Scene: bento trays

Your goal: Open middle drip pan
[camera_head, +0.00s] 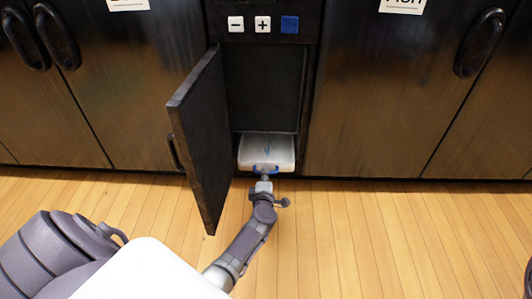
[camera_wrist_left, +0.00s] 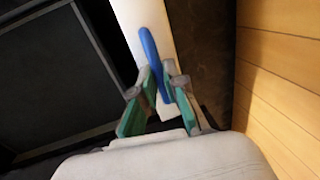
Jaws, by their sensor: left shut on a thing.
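The drip pan (camera_head: 268,149) is a white tray with a blue handle, low inside the open middle compartment, partly slid out past the cabinet front. My left gripper (camera_head: 264,176) is at its front edge. In the left wrist view my left gripper (camera_wrist_left: 163,92) is shut on the blue handle (camera_wrist_left: 150,48), and the white front of the pan shows behind it. How much of the pan is still inside is hidden.
The black compartment door (camera_head: 203,140) stands open just left of my left gripper. Steel cabinet doors (camera_head: 395,110) flank the compartment. A button panel (camera_head: 262,24) is above. The wooden floor (camera_head: 380,235) in front is clear.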

